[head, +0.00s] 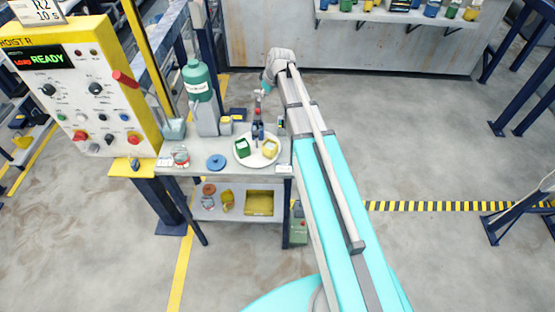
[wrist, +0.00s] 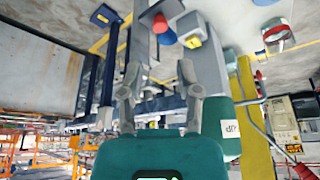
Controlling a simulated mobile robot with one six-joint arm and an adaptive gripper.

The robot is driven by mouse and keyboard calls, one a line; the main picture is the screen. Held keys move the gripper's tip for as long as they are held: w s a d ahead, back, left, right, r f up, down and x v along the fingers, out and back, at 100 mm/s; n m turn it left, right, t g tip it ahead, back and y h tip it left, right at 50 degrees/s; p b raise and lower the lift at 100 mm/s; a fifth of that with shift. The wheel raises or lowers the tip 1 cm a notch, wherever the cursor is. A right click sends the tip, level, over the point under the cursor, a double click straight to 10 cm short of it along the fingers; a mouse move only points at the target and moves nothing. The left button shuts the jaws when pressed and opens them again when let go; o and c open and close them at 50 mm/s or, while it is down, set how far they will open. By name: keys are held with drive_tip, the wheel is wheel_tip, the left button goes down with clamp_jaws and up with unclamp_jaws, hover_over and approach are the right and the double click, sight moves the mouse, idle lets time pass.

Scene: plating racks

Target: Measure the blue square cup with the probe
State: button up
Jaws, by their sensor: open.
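A white round plate (head: 256,161) stands on the bench. It holds a green square cup (head: 242,148) and a yellow square cup (head: 270,148). A dark blue object with a red part (head: 258,131) is at the plate's back edge; I cannot tell whether it is the blue square cup. I cannot make out the probe for sure; a small dark item (head: 281,122) stands at the bench's back right. My gripper (head: 259,96) is open and empty, above and behind the dark blue object. In the wrist view my gripper (wrist: 157,72) shows its two fingers apart.
A green bottle (head: 197,80) and a grey block (head: 207,120) stand at the back left of the bench. A blue disc (head: 216,162) and a red-ringed jar (head: 181,158) lie left of the plate. A yellow hoist panel (head: 80,90) rises at the left.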

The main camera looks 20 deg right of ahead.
drive_tip(key=s+a+f+m+g+h+b, duration=0.1)
drive_tip(key=s+f+m+g+b, duration=0.1)
drive_tip(key=s, duration=1.1)
drive_tip(key=s+a+f+m+g+h+b, duration=0.1)
drive_tip(key=s+f+m+b, duration=0.4)
drive_tip(key=s, duration=0.7)
drive_tip(key=shift+s+a+f+g+h, duration=0.4)
drive_tip(key=shift+f, duration=0.15)
drive_tip(key=shift+o, duration=1.4)
drive_tip(key=shift+w+r, duration=0.1)
drive_tip(key=shift+w, duration=0.15)
drive_tip(key=w+r+m+p, duration=0.2)
drive_tip(key=w+r+p, duration=0.2)
drive_tip(key=w, duration=0.5)
drive_tip(key=w+r+m+p, duration=0.3)
drive_tip(key=w+r+p, duration=0.1)
drive_tip(key=w, duration=0.6)
drive_tip(key=w+r+m+p, duration=0.2)
drive_tip(key=w+r+p, duration=0.2)
drive_tip(key=w, duration=0.5)
drive_tip(key=shift+w+r, duration=0.2)
drive_tip(key=shift+w, duration=0.2)
